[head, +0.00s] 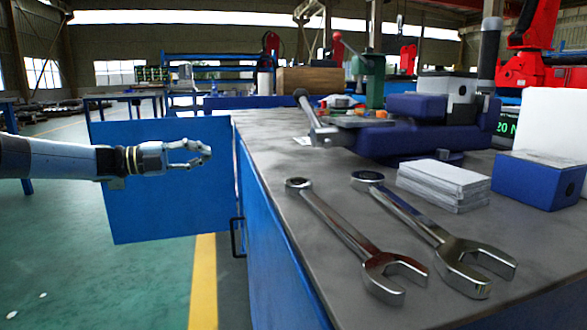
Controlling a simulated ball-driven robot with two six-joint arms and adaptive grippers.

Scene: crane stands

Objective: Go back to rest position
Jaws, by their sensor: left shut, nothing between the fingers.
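My left gripper (203,153) comes in from the left edge and is held level in front of the blue cabinet door (150,205). It is shut, with its fingertips together and nothing between them. It is to the left of the workbench (262,150) and apart from the bench top. My right gripper is not in view.
Two wrenches (338,228) (425,228) lie on the bench top, with a stack of white cards (444,182) and a blue box (538,180) behind them. A blue vise (420,140) stands further back. The blue door stands open at left; green floor (90,280) is clear.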

